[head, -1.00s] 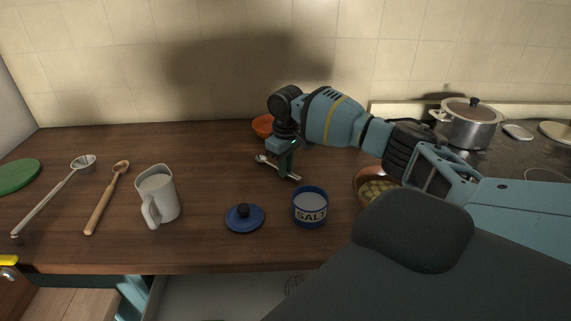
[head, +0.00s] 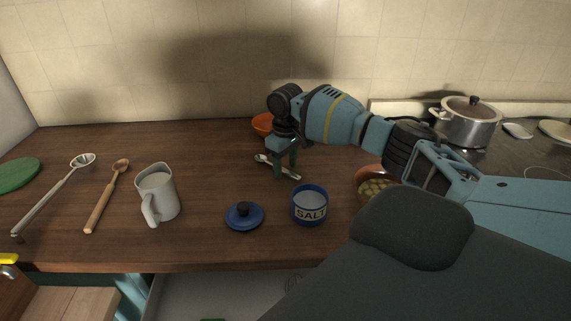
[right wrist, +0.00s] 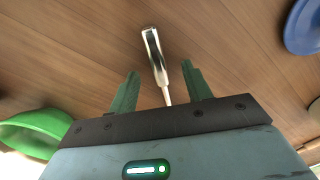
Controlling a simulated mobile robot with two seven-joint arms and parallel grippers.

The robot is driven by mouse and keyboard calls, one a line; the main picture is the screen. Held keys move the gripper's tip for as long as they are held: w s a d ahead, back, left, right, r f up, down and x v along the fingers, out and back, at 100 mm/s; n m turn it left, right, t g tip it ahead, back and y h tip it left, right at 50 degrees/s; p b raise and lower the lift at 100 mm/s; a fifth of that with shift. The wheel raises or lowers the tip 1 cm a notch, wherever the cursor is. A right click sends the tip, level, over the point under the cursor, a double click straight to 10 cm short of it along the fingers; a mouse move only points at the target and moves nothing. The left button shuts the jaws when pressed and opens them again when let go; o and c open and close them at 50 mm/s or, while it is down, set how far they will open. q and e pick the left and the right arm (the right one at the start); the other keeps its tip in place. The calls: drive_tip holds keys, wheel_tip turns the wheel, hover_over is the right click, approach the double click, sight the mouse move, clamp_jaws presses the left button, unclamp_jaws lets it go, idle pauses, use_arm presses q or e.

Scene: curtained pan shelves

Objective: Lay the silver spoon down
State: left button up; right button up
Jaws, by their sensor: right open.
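The silver spoon (head: 264,159) lies on the wooden counter behind the salt jar, its bowl end toward the left. My right gripper (head: 286,171) is at the spoon's handle end, pointing down with its fingers apart. In the right wrist view the spoon (right wrist: 153,48) shows between the two open green fingers (right wrist: 157,84), with a visible gap on each side of it. Part of the handle is hidden behind the fingers in the head view. My left gripper is not in view.
A salt jar (head: 310,207) and a blue lid (head: 244,219) stand in front of the spoon. An orange bowl (head: 262,123) is behind it. A white jug (head: 160,196), wooden spoon (head: 105,200) and ladle (head: 52,197) are at left. Counter between jug and spoon is clear.

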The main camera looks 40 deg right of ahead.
drive_tip(key=shift+r, duration=3.9)
drive_tip(key=shift+f, duration=0.1)
